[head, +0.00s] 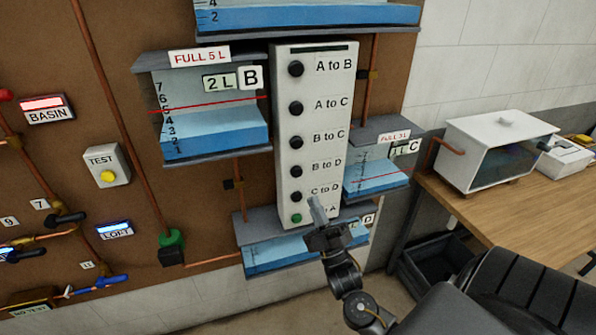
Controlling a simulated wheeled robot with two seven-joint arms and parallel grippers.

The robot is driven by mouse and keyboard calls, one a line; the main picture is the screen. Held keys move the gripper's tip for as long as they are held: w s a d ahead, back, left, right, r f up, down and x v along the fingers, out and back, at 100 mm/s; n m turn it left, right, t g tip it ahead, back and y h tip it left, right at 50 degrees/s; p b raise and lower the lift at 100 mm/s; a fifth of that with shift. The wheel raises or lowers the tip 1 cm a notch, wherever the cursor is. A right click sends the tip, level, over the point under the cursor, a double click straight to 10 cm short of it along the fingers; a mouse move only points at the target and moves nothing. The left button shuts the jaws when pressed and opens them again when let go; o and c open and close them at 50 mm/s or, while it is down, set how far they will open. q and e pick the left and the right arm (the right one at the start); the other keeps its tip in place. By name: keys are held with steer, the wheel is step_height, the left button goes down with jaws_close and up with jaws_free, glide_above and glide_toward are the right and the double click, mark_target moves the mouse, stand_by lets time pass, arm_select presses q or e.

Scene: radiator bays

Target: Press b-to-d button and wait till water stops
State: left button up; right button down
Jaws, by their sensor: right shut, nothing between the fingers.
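A white button panel (284,120) stands on the brown board with a column of round buttons. The black "B to D" button (295,171) is fourth from the top, above the "C to D" button (296,196). My right gripper (317,208) is shut and empty, in front of the panel's lower right. It is below and right of the B to D button and partly hides the bottom label. Tank B (215,135), labelled 2L, holds blue water below its red line. Tank D (275,253) sits low, partly hidden by my gripper. My left gripper is out of view.
Tank C (375,177) is right of the panel, and another tank (300,16) is cut off at the top. Copper pipes and valves fill the left. A wooden bench (480,205) with a white box (497,137) stands at right.

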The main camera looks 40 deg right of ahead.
mark_target(297, 170)
steer(key=shift+w, duration=0.1)
stand_by(0.3)
steer(key=shift+w+d+b, duration=0.5)
steer(key=shift+w+b, duration=0.05)
steer(key=shift+w, duration=0.8)
steer(key=shift+w+d+b, duration=0.45)
steer(key=shift+w+b, duration=0.1)
steer(key=shift+w, duration=0.85)
steer(key=shift+w+d+b, duration=0.5)
steer(key=shift+w+b, duration=0.05)
steer(key=shift+w, duration=0.8)
steer(key=shift+w+d, duration=0.15)
steer(key=shift+w, duration=0.25)
steer(key=shift+w+d+r+b, duration=0.1)
steer(key=shift+w+d+b, duration=0.05)
steer(key=shift+w+b, duration=0.25)
steer(key=shift+s+a+p, duration=0.3)
steer(key=shift+s+p, duration=0.2)
steer(key=shift+s, duration=0.35)
